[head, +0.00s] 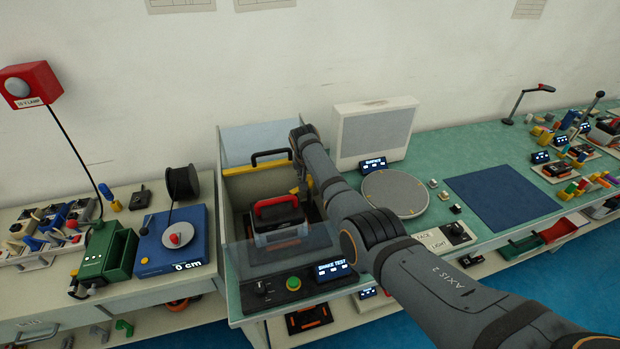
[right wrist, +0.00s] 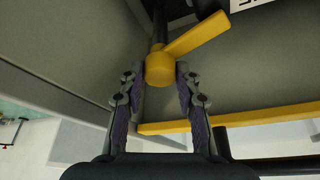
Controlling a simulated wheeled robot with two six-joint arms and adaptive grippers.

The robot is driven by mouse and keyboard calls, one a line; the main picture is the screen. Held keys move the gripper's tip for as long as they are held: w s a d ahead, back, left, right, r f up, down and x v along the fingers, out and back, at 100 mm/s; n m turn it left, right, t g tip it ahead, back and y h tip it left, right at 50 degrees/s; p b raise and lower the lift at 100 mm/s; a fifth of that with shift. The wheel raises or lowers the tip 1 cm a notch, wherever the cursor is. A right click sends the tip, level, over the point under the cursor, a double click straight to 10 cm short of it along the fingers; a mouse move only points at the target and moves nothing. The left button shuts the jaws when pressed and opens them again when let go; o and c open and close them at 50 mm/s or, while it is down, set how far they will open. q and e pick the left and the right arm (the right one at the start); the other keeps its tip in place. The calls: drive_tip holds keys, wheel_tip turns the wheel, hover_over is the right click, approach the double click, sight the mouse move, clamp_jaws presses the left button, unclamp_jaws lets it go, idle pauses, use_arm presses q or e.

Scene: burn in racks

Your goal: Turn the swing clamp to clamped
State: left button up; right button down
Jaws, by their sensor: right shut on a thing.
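The swing clamp (right wrist: 160,68) is yellow, with a round hub and a flat arm (right wrist: 200,34) that points up and to the right in the right wrist view. My right gripper (right wrist: 161,80) has its two fingers on either side of the hub and is shut on it. In the head view my right gripper (head: 302,185) reaches down into the shake test box (head: 229,215), and only a small yellow bit of the clamp (head: 294,191) shows beside it. My left gripper is not in view.
A dark device with a red handle (head: 276,203) sits in the box, left of my right gripper. The box has clear panels and a yellow edge strip (right wrist: 240,117). A control panel with a green button (head: 294,284) is in front. A white panel unit (head: 377,130) stands right.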

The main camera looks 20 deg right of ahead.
idle(0.4)
drive_tip(key=c, duration=0.9)
unclamp_jaws()
drive_tip(key=shift+c, duration=0.2)
drive_tip(key=v, duration=1.2)
